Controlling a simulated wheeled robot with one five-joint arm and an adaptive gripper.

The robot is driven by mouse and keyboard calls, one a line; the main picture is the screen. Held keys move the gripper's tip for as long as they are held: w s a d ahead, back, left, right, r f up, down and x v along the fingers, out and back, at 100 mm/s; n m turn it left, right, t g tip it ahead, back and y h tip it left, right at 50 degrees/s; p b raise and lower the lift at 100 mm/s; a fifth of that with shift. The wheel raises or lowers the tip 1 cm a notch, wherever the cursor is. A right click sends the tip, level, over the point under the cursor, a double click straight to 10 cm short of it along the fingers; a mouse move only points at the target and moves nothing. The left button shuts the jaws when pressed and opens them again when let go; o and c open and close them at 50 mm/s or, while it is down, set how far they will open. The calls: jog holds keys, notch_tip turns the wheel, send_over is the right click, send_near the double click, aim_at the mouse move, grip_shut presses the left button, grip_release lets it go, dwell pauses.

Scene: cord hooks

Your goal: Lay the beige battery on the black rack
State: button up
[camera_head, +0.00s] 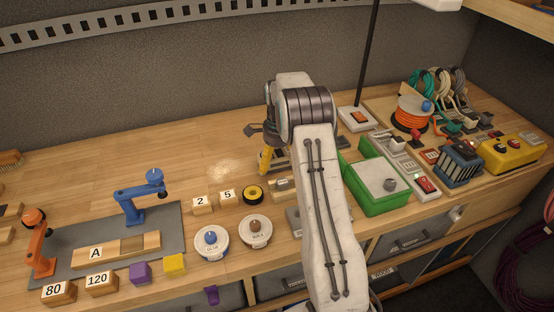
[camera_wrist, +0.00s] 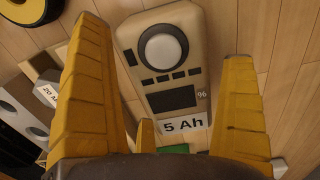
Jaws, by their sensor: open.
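A beige block labelled 5 Ah (camera_wrist: 172,70), which I take as the beige battery, lies on the wooden bench in the wrist view. It has a round white knob, small dark keys and a dark panel. In the head view a small beige block (camera_head: 281,184) shows beside my arm, partly hidden; it may be the same. My gripper (camera_wrist: 165,55) is open, with a yellow finger on each side of the battery; I cannot tell whether they touch it. It also shows in the head view (camera_head: 266,159). A dark slotted stand (camera_head: 458,165) at the right may be the black rack.
A green box (camera_head: 375,187) stands right of my arm. Beyond it are a power strip (camera_head: 428,183), an orange cord reel (camera_head: 411,110) and a yellow control box (camera_head: 512,154). A black-and-yellow roll (camera_head: 253,194) lies left of my gripper. The bench behind it is clear.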

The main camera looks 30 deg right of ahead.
aim_at(281, 155)
jog(key=shift+r, duration=0.1)
jog(key=c, duration=1.2)
jog(key=shift+r, duration=0.15)
jog(key=shift+w+r, duration=0.1)
jog(key=shift+r, duration=0.35)
jog(key=r, duration=0.2)
jog(key=r+b, duration=0.1)
jog(key=shift+s+d+r, duration=0.1)
jog(key=shift+s+d, duration=0.2)
jog(key=shift+s+d+r+b, duration=0.35)
jog(key=shift+s+d+r, duration=0.8)
jog(key=shift+s, duration=0.25)
jog(key=shift+s+d+r+b, duration=0.3)
jog(key=shift+s+d+r, duration=0.7)
jog(key=shift+s+d, duration=0.35)
jog(key=shift+s+d+r+b, duration=0.35)
jog(key=shift+s+d+r, duration=0.75)
jog(key=shift+s, duration=0.35)
